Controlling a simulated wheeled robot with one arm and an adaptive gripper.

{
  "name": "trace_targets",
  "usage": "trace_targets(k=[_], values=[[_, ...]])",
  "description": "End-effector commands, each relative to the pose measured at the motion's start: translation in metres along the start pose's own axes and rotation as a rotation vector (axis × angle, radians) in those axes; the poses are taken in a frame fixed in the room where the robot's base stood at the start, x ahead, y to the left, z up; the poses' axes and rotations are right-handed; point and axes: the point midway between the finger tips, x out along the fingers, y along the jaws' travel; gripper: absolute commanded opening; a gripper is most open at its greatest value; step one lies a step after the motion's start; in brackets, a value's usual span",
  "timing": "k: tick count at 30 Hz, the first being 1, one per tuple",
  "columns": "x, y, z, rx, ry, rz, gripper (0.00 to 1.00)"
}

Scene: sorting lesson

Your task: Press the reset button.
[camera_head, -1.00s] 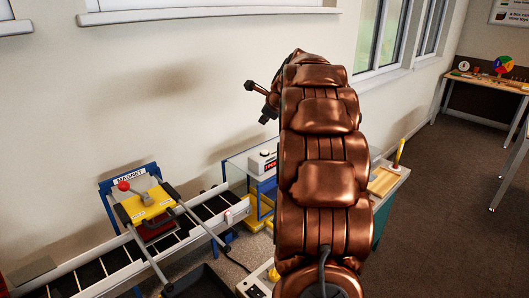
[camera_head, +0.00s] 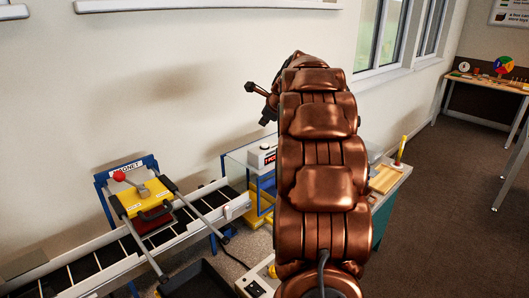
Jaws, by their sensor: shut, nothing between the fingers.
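No button marked reset can be read. A white counter box (camera_head: 262,157) with a red display stands beyond the conveyor, left of my arm; a small dark spot on its top may be a button. A pale control box (camera_head: 258,283) with a black switch is at the bottom, partly behind my arm. My copper arm rises through the middle of the view. Small dark parts of my gripper (camera_head: 263,102) stick out left at its far end, against the wall and above the counter box. The fingers are shut and empty; their tips are not clear.
A conveyor (camera_head: 97,268) runs along the wall. A yellow magnet unit (camera_head: 145,197) with a red-knobbed lever stands over it, with long grey bars. A dark tray (camera_head: 198,281) is below. A bench (camera_head: 393,182) stands right of my arm. Open floor lies at right.

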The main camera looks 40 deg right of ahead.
Motion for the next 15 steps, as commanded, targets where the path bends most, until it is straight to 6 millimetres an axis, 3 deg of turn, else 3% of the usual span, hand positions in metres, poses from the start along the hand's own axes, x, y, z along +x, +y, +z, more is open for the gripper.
trace_targets(k=[15], values=[[0.034, 0.025, -0.025, 0.002, 0.000, 0.000, 0.00]])
